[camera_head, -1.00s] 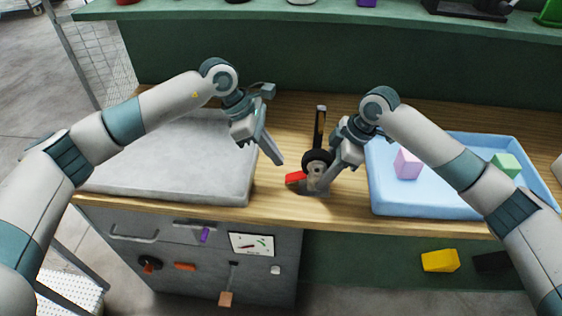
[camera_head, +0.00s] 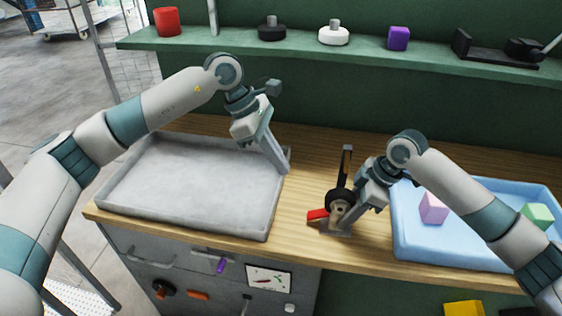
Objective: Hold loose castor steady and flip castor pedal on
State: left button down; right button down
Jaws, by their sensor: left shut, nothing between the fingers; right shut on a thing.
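The grey tray (camera_head: 115,195) is empty on the left. A blue tray (camera_head: 405,245) on the right holds a pink block (camera_head: 434,208) and a green block (camera_head: 537,215). A green shelf (camera_head: 350,60) with several objects runs behind.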

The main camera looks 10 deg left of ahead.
jog(key=c, duration=1.1)
grip_release()
jog(key=shift+r, duration=0.15)
jog(key=v, duration=1.1)
jog(key=shift+d+r, duration=0.25)
jog(key=shift+r, duration=0.05)
jog(key=shift+s, duration=0.1)
